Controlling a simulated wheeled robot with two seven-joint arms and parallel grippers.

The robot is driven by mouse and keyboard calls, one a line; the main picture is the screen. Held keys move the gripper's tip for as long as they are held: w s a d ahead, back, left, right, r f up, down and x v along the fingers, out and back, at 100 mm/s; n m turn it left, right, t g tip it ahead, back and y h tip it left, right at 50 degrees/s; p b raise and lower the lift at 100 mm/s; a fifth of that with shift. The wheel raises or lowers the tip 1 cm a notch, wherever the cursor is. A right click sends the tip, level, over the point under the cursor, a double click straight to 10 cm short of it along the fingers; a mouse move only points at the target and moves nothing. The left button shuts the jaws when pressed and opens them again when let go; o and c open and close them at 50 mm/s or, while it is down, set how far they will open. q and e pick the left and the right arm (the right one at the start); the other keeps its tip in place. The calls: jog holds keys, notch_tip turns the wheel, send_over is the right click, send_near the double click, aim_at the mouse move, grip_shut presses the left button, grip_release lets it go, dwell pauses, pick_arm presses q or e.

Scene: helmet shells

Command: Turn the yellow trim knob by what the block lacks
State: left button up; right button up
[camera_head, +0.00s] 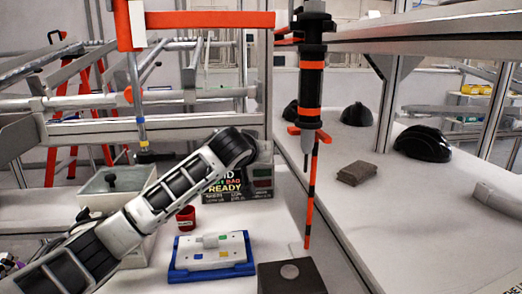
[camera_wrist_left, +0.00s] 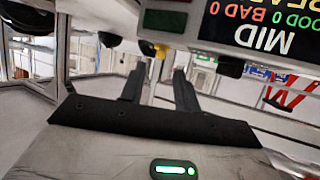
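A yellow knob (camera_wrist_left: 161,50) shows in the left wrist view at the edge of the display box (camera_wrist_left: 250,25), which appears upside down there. In the head view the box (camera_head: 238,188) stands behind my left arm, its screen partly covered; no yellow knob can be made out there. My left gripper (camera_wrist_left: 160,72) has two dark fingers apart with nothing between them, pointing toward the knob side; contact cannot be judged. In the head view its fingers are hidden behind the arm. A dark block (camera_head: 292,280) with a round grey disc on top sits at the front. My right gripper is not in view.
A blue tray (camera_head: 176,274) holds a white panel with coloured patches. An orange-black tool (camera_head: 310,85) hangs centrally. A grey block (camera_head: 357,173) and black helmet shells (camera_head: 425,144) lie on the right table.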

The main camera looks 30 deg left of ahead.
pick_arm(q)
jog(key=shift+x, duration=2.15)
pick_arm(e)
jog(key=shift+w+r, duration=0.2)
pick_arm(q)
grip_shut()
jog(key=h+p, duration=0.1)
jog(key=p, duration=0.1)
jog(key=m+p, duration=0.1)
jog(key=shift+a+r+m+h+p, duration=0.25)
jog(key=shift+r+m+h+p, duration=0.05)
jog(key=shift+h+p, duration=0.1)
jog(key=shift+f+m+h+p, duration=0.1)
jog(key=shift+m+h+p, duration=0.55)
jog(key=shift+p, duration=0.3)
jog(key=shift+f+h, duration=0.2)
jog(key=shift+h, duration=0.15)
grip_release()
jog(key=shift+a, duration=0.1)
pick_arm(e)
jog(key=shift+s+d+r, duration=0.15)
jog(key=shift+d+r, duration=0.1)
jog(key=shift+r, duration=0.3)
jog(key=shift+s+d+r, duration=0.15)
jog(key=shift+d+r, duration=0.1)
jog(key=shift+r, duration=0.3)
